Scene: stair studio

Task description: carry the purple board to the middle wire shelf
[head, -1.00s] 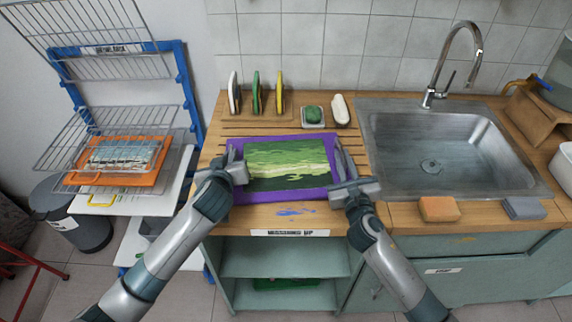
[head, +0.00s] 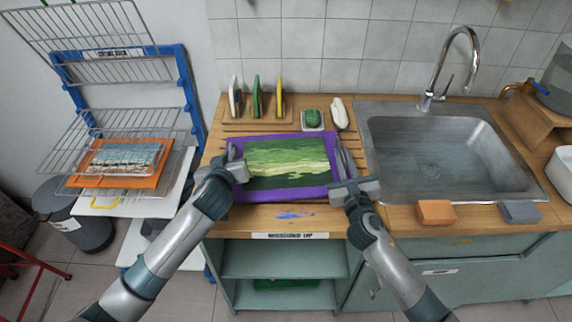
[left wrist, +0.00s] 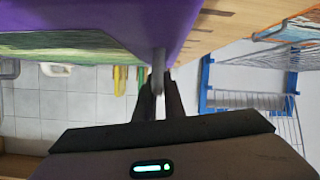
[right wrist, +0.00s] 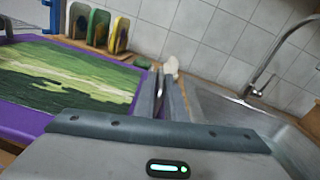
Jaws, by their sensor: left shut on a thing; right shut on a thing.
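The purple board (head: 285,195) carries a green striped picture and is over the wooden counter left of the sink. My left gripper (head: 236,160) is shut on its left edge, and my right gripper (head: 345,165) is shut on its right edge. The board's purple edge (left wrist: 120,20) fills the top of the left wrist view and shows at left in the right wrist view (right wrist: 128,118). Whether it touches the counter is hard to tell. The wire rack at left has several shelves; its middle wire shelf (head: 75,125) is empty at the front, above an orange board (head: 155,180).
The sink (head: 375,150) with a tall tap is right of the board. A white surface (head: 180,185) and a grey bin (head: 85,228) are at left.

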